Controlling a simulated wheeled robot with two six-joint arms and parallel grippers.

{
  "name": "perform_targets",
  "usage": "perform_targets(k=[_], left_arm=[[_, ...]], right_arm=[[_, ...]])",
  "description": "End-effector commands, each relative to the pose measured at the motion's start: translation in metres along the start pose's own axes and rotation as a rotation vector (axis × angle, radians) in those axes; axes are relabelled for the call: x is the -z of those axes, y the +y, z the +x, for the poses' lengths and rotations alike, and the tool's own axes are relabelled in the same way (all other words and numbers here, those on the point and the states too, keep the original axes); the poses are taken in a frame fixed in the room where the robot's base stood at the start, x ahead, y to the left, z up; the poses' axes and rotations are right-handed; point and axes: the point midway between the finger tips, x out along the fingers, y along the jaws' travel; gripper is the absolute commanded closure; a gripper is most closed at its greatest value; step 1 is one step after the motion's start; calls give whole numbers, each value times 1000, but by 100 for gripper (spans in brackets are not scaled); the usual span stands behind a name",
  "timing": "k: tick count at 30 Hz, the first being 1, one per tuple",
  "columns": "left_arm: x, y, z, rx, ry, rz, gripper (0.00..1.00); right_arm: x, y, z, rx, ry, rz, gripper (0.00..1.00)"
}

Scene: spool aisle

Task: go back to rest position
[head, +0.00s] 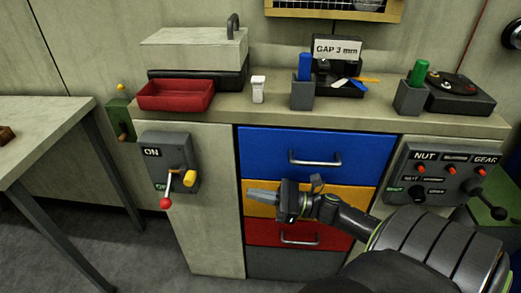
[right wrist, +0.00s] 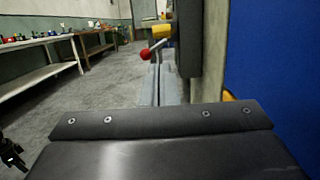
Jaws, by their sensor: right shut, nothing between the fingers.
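My right gripper (head: 264,197) is in front of the drawer cabinet, before the yellow drawer (head: 345,199). Its fingers are shut and empty and point to the left in the head view. In the right wrist view the closed fingers (right wrist: 160,85) point toward a lever with a red knob (right wrist: 145,54), and appear apart from it. My left gripper is not in view.
A grey switch box (head: 158,162) marked ON has a lever with a red knob hanging down. The blue drawer (head: 318,155) and red drawer (head: 262,232) look closed. A panel (head: 440,165) is at right. A red tray (head: 176,95) stands on the counter.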

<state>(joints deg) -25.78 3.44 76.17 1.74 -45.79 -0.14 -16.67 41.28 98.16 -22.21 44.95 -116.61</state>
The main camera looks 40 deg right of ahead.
Motion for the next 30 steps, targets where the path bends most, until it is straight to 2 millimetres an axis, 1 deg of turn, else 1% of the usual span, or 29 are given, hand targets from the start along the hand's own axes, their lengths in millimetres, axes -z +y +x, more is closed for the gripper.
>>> perform_targets(k=[1, 5, 22, 26, 29, 30], left_arm=[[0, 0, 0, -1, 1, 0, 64], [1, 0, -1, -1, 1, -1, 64], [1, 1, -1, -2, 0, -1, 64], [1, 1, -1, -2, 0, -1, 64], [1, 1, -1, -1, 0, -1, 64], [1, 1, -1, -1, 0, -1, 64]], right_arm=[[0, 0, -4, 0, 2, 0, 100], [0, 0, -6, 0, -1, -1, 100], [0, 0, -6, 6, 0, 7, 100], [3, -3, -2, 73, 1, 95, 100], [7, -8, 1, 184, -2, 246, 100], [10, -10, 2, 240, -7, 323, 100]])
